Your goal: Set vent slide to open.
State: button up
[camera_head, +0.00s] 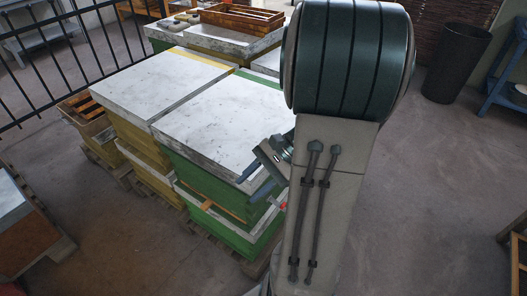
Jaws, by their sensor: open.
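A green hive stack (205,180) with a pale, scuffed lid (215,115) stands left of my arm. My gripper (256,181) is at its front right corner, just below the lid edge. Its two dark blue fingers are apart, with nothing seen between them. A small red piece (283,205) shows at the hive's right side, below the fingers and against the edge of my arm. I cannot tell whether it is the vent slide or which way it is set. My arm hides the hive's right side.
A yellow hive stack (140,140) adjoins on the left, on wooden pallets. More hives stand behind, one carrying a wooden frame box (242,18). A black railing (85,55) runs at upper left. A dark bin (455,62) stands at right.

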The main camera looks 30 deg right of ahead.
jog(key=s+d+f+m+t+h+b, duration=0.1)
jog(key=d+f+m+t+b, duration=0.1)
jog(key=d+f+m+t, duration=0.45)
jog(key=s+d+f+m+t+h+b, duration=0.1)
jog(key=d+f+m+t+b, duration=0.2)
jog(key=d, duration=0.6)
jog(key=s+d+f+m+t+h+b, duration=0.1)
jog(key=d+f+m+t+b, duration=0.1)
jog(key=d+f+m+t, duration=0.4)
jog(key=d+r+b+x, duration=0.1)
jog(key=x, duration=1.2)
jog(key=shift+w+d+r+m+g, duration=0.2)
jog(key=shift+w+r+m+g, duration=0.05)
jog(key=shift+w+m+g, duration=0.1)
